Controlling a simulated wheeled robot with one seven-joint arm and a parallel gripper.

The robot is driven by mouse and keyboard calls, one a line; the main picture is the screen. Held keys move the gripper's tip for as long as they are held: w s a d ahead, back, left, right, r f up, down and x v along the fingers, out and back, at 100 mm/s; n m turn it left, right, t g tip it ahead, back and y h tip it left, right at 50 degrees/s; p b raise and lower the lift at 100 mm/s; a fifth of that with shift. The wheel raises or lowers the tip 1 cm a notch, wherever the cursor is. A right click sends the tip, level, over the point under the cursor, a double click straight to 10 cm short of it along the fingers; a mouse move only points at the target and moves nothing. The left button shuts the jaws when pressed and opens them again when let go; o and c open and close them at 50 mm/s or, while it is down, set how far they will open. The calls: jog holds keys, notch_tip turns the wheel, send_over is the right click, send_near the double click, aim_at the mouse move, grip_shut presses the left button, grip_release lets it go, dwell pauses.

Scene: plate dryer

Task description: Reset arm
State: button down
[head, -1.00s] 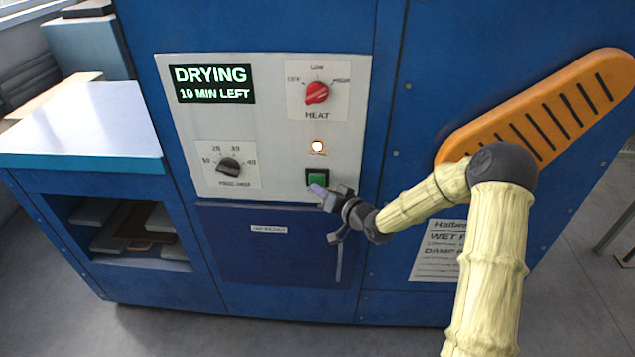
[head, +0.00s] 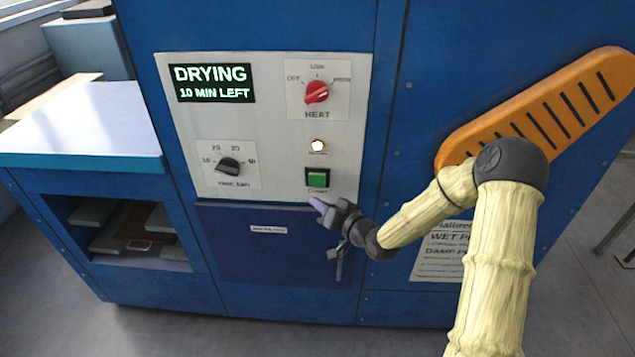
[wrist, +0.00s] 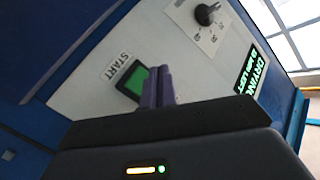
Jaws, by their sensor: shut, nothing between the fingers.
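My gripper (head: 316,203) is shut and empty, just below the green start button (head: 317,179) on the dryer's light control panel (head: 275,150). In the wrist view the shut purple fingertips (wrist: 159,84) overlap part of the green button (wrist: 135,80), beside the word START. I cannot tell from these views how large the gap to the panel is. The display (head: 212,83) reads DRYING, 10 MIN LEFT. The lamp (head: 317,146) above the button is lit.
A red heat knob (head: 316,92) and a black timer knob (head: 229,166) stand out from the panel. An orange slotted guard (head: 545,108) is behind my arm at the right. A blue side bench (head: 80,160) with open shelves stands at the left.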

dwell(0.6)
jog(key=s+d+n+g+h+p, duration=0.15)
jog(key=s+d+g+h, duration=0.35)
jog(key=s+d+h, duration=0.5)
jog(key=s+d+r+m+g, duration=0.1)
jog(key=s+d+r+g, duration=0.1)
jog(key=s, duration=0.5)
jog(key=s+d+r+m+g+h+p, duration=0.1)
jog(key=s+d+r+g, duration=0.1)
jog(key=s+d, duration=0.3)
jog(key=s+r, duration=0.1)
jog(key=s, duration=0.2)
jog(key=shift+r+m, duration=0.35)
